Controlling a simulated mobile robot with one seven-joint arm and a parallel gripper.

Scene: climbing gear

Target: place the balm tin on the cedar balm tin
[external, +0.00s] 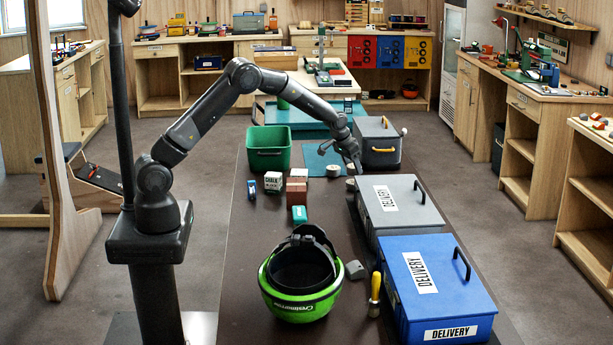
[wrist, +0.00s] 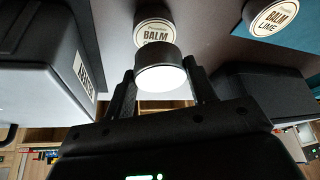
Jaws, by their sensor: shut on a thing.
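My gripper (wrist: 160,88) is shut on a dark balm tin (wrist: 158,58); one pale flat face of the tin is turned to the wrist camera. A second tin (wrist: 152,30), labelled BALM, is just beyond it in the wrist view; the lower line of its label is mostly hidden by the held tin, so I cannot read cedar on it. I cannot tell whether the two tins touch. A third tin, labelled BALM LIME (wrist: 270,18), is at the upper right there. In the external view my gripper (external: 355,170) is low, by the grey delivery box's far end.
The grey delivery box (external: 402,213) is close to my gripper. A grey toolbox (external: 377,135) stands behind it, and a green bin (external: 268,151) to the left. A blue delivery box (external: 440,285), green helmet (external: 299,285) and small blocks (external: 297,190) share the table.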

